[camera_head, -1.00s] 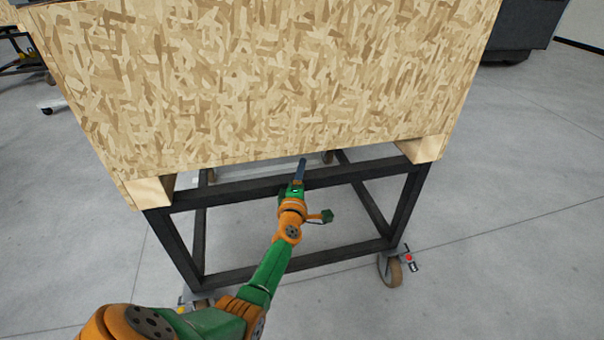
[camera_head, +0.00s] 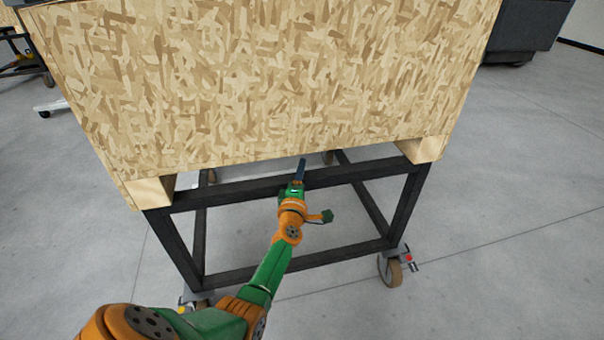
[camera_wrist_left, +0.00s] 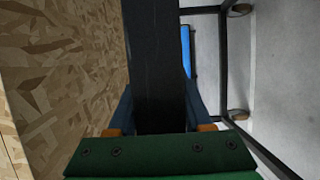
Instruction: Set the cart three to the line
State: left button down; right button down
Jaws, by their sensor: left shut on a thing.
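The cart is a black metal frame (camera_head: 345,172) on casters. It carries a large chipboard box (camera_head: 280,75) resting on pale wooden blocks. My left gripper (camera_head: 300,172) is shut on the cart's upper front bar, just under the box. In the left wrist view the black bar (camera_wrist_left: 155,60) runs between the fingers of the left gripper (camera_wrist_left: 158,110), and the chipboard side (camera_wrist_left: 60,80) is close beside it. My right gripper is not in view. I see no marked line that I can tell from the floor joints.
A front caster (camera_head: 392,271) with a red spot stands at the cart's lower right. A dark grey block (camera_head: 520,30) is at the upper right. Another black frame (camera_head: 22,60) is at the upper left. The grey floor (camera_head: 510,180) to the right is clear.

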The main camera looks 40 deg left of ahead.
pick_arm(q)
jog(key=shift+c, duration=1.6)
grip_release()
jog(key=p+v, duration=0.2)
jog(key=v, duration=0.5)
jog(key=shift+p, duration=0.4)
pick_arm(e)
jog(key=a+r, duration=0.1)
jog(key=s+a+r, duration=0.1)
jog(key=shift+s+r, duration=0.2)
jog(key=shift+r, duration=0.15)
pick_arm(q)
jog(key=shift+s, duration=0.1)
